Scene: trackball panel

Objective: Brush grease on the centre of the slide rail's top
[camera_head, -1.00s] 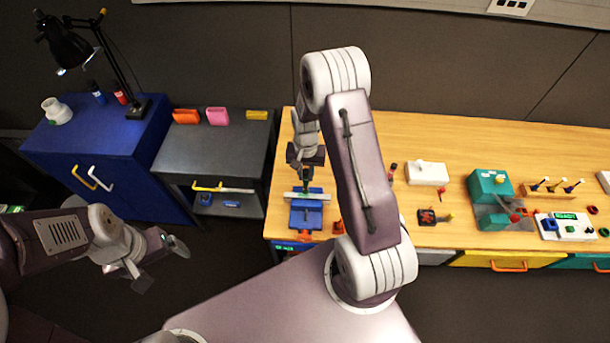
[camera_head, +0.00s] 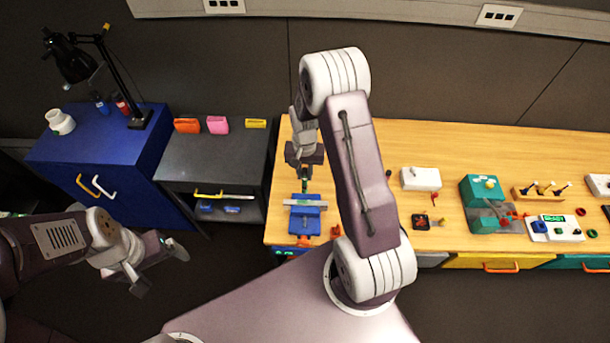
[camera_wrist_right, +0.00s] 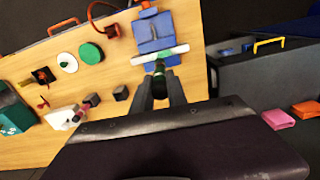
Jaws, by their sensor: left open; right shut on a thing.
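The slide rail is a pale bar (camera_head: 306,203) lying across a blue vise-like fixture (camera_head: 304,224) at the bench's left end. In the right wrist view the rail (camera_wrist_right: 178,50) and blue fixture (camera_wrist_right: 150,28) are beyond my fingertips. My right gripper (camera_head: 305,172) is shut on a slim dark and green tool, seemingly the grease brush (camera_head: 304,186). The brush (camera_wrist_right: 159,68) points toward the middle of the rail; I cannot tell whether its tip touches. My left gripper (camera_head: 160,265) is open and empty, away from the bench at lower left.
A white block (camera_head: 420,179), a small dark tray (camera_head: 420,222), a teal machine (camera_head: 480,190) and a wooden holder (camera_head: 540,192) stand further right on the bench. A blue cabinet (camera_head: 95,150) with a lamp and a grey cabinet (camera_head: 215,150) stand left.

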